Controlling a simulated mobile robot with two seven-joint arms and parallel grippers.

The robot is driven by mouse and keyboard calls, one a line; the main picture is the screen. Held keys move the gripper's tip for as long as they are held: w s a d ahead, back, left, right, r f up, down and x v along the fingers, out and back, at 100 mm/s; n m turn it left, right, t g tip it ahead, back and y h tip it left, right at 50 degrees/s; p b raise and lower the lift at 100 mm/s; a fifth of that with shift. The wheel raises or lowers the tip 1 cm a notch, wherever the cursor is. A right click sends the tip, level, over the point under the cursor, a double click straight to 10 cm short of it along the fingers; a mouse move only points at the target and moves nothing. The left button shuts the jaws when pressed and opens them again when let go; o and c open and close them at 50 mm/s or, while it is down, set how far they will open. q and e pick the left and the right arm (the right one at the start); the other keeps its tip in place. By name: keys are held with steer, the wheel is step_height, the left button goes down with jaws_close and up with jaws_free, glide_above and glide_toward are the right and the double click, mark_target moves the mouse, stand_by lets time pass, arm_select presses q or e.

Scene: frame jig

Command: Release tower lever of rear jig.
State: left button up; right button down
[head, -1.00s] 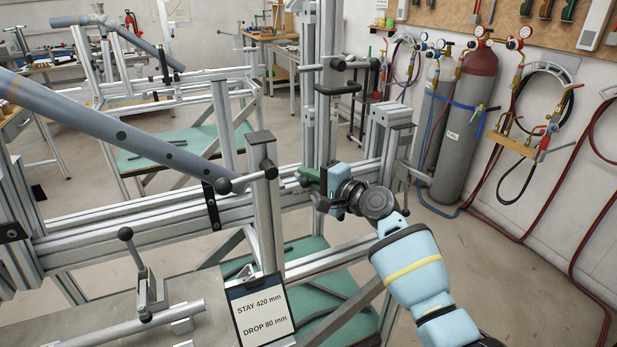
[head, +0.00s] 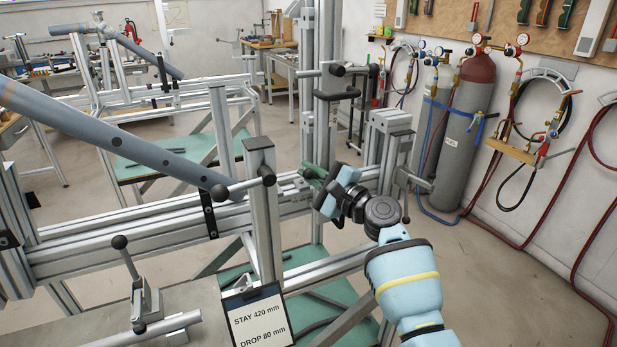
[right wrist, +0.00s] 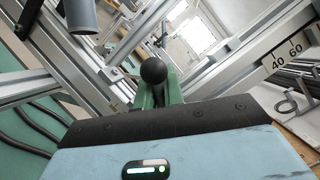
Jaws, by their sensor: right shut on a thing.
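My right gripper (head: 311,176) has green fingers and reaches in from the right beside the jig's horizontal rails (head: 150,225). In the right wrist view its fingers (right wrist: 157,92) are shut around a lever with a black ball knob (right wrist: 153,70). The lever's shaft is mostly hidden by the fingers. The tower (head: 322,130) is the tall aluminium upright behind the gripper; a bar with a black knob (head: 338,70) sits high on it. My left gripper is not in view.
A grey-blue tube (head: 110,135) slants across the left. A short post (head: 263,220) with a black-ended bar stands left of the gripper. A sign (head: 258,318) and a knobbed clamp (head: 140,290) are in front. Gas cylinders (head: 468,120) stand at right; floor between is clear.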

steer(key=shift+d+r+m+t, duration=0.15)
steer(key=shift+m+t, duration=0.15)
steer(key=shift+m, duration=0.2)
steer(key=c, duration=1.5)
jaws_free()
steer(key=shift+r, duration=0.1)
steer(key=v, duration=0.8)
steer(key=shift+p, duration=0.4)
steer(key=shift+w, duration=0.15)
